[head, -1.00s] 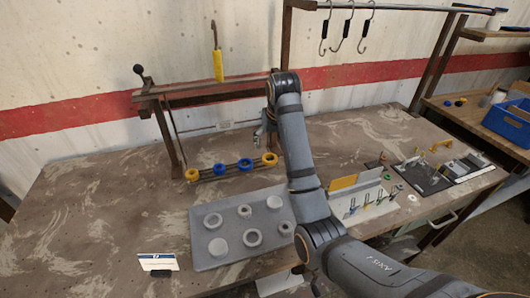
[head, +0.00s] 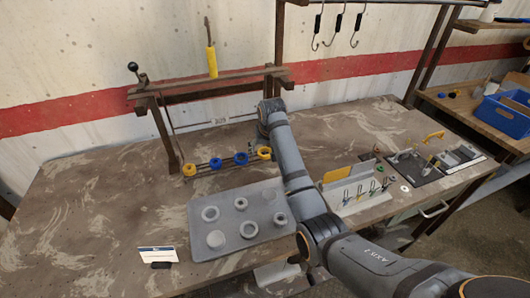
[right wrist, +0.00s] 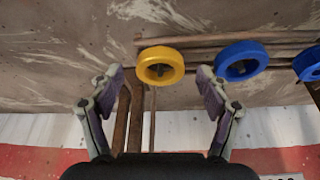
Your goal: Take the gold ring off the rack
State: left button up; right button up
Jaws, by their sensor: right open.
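The rack is a low set of dark rails (head: 203,167) on the bench, with rings along it. A gold-yellow ring (head: 264,153) is at its right end, beside my right arm. Two blue rings (head: 241,158) are in the middle, and another yellow ring (head: 189,169) is at the left end. My right gripper (right wrist: 160,73) is open. In the right wrist view the right-end gold ring (right wrist: 160,54) shows between and slightly beyond the two fingertips, with no visible contact. A blue ring (right wrist: 240,60) lies just right of the right finger there. My left gripper is not in view.
A grey tray (head: 268,189) with several round pieces lies in front of the rack. A dark frame with a beam (head: 205,82) stands behind it. A white card (head: 157,254) is at front left. A white holder (head: 345,202) with small tools is right of my arm.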

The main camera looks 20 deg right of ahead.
jog(key=shift+c, duration=1.1)
jog(key=c, duration=1)
jog(key=shift+c, duration=0.2)
